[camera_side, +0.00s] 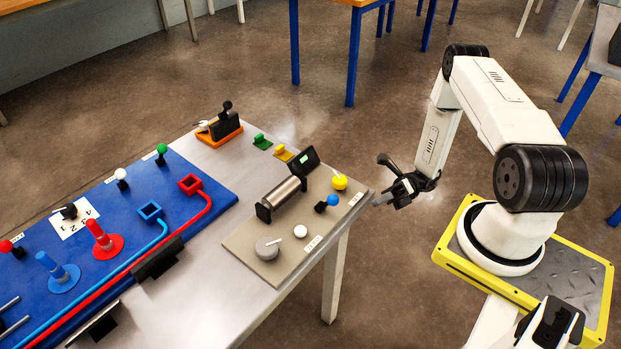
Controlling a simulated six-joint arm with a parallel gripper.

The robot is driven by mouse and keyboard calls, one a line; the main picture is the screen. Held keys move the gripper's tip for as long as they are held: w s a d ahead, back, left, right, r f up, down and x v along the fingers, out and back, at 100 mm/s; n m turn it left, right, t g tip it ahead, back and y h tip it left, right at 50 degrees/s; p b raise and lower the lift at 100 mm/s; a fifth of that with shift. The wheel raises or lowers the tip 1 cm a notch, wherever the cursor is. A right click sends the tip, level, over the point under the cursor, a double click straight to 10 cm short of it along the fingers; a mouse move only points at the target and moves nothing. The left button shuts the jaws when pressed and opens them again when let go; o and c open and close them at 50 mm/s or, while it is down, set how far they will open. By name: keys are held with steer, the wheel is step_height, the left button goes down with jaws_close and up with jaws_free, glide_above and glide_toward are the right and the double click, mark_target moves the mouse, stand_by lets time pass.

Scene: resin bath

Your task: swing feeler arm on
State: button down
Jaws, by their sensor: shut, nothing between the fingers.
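A beige board (238,240) lies at the right end of the metal table. It carries a silver roller (281,194) between dark end blocks, a dark block with a green display (304,160), a yellow knob (340,181), a blue ball (333,200) on a dark mount, a white knob (300,231) and a grey dial (267,248). I cannot tell for certain which part is the feeler arm. My gripper (377,202) is shut and empty, just off the table's right corner, right of the blue ball and apart from the board.
A blue board (130,215) on the left holds coloured pegs, levers, square sockets and pipes. An orange base with a dark block (219,128) stands at the back edge, near small green (262,141) and yellow (283,153) pieces. Open floor lies beyond the table's right edge.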

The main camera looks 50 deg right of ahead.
mark_target(329, 202)
steer(key=shift+w+a+r, duration=0.45)
steer(key=shift+w+a, duration=0.3)
steer(key=shift+a, duration=0.5)
steer(key=shift+w+a+r, duration=0.5)
steer(key=shift+w+a, duration=0.25)
steer(key=shift+a, duration=0.45)
steer(key=shift+w+a+r, duration=0.45)
steer(key=shift+w+a, duration=0.3)
steer(key=shift+a, duration=0.5)
